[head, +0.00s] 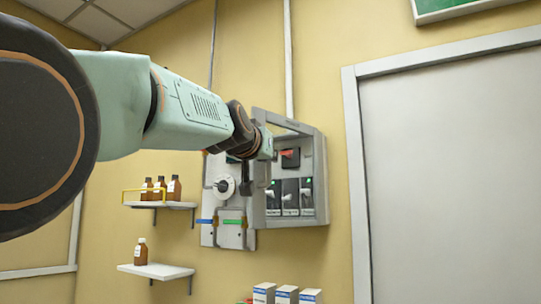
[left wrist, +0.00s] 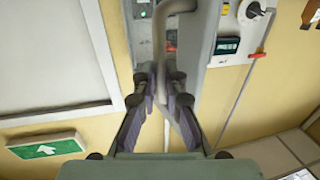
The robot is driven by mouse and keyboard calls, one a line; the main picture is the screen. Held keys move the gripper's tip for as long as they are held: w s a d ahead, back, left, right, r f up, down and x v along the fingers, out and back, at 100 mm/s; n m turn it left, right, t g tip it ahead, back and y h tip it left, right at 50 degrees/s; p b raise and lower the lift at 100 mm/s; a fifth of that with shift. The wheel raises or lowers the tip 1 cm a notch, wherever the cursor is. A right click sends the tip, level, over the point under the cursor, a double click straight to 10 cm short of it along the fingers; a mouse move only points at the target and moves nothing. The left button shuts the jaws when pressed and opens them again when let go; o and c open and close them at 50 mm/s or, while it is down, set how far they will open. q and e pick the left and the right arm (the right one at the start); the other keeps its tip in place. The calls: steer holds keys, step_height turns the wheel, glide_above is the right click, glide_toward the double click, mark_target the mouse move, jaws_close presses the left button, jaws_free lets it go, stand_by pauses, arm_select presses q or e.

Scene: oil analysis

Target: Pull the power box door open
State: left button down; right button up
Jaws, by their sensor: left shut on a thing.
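The grey power box (head: 321,180) hangs on the yellow wall in the head view, with switches and a black unit with a red part visible inside. Its door (head: 259,205) stands out from the box's left side, seen nearly edge-on. My left gripper (head: 262,172) is at this door, its fingers partly hidden by my arm. In the left wrist view my left gripper (left wrist: 166,88) is shut on the curved grey door handle (left wrist: 170,22), which passes between the fingers. The door (left wrist: 200,40) also shows there beside the handle. My right gripper is not in view.
A grey panel with a white dial (head: 224,187) is left of the box. Shelves (head: 158,271) with brown bottles are farther left. White boxes (head: 286,294) stand below. A large white door (head: 455,170) is at right. An exit sign (left wrist: 48,146) shows in the wrist view.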

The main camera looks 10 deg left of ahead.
arm_select(q)
steer(key=shift+w+a+r, duration=0.1)
steer(key=shift+w+a, duration=0.25)
steer(key=shift+a, duration=0.2)
steer(key=c, duration=1.9)
jaws_free()
steer(key=o, duration=0.5)
steer(key=shift+s+d, duration=0.25)
steer(key=shift+d, duration=0.45)
steer(key=shift+w+a+f, duration=0.2)
steer(key=shift+w+a, duration=0.1)
steer(key=shift+a, duration=0.2)
